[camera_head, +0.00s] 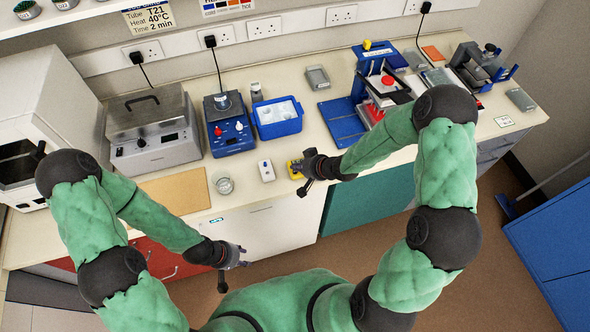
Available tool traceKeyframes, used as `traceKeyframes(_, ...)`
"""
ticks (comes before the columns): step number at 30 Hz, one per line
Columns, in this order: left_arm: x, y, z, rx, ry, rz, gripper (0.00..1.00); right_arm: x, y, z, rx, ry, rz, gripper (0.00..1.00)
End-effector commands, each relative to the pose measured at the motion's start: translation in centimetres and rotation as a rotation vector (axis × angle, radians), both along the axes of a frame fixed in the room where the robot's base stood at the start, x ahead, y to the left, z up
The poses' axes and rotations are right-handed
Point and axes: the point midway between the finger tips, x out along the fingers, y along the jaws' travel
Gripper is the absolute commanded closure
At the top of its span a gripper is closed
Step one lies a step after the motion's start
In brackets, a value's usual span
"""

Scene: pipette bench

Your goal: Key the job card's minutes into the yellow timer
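The job card (148,16) is on the wall at the top left; it reads Tube T21, Heat 40°C, Time 2 min, with its top edge cut off. The yellow timer (293,174) lies near the front edge of the bench.
A white handheld device (265,170) lies just left of the timer, with a glass dish (224,185) further left. A blue tray (278,118), a blue mixer (230,133) and a grey bath (152,133) stand behind.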

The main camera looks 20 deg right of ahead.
Motion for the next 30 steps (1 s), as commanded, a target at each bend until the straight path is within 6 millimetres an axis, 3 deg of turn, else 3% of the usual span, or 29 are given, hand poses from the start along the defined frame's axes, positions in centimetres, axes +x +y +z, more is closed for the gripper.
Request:
traceKeyframes(14, 0.0, 0.0, 0.7, 0.000, 0.000, 0.000, 0.60, 0.0, 0.0, 0.7, 0.000, 0.000, 0.000, 1.00)
traceKeyframes(30, 0.0, 0.0, 5.1, 0.000, 0.000, 0.000, 0.60, 0.0, 0.0, 5.2, 0.000, 0.000, 0.000, 1.00)
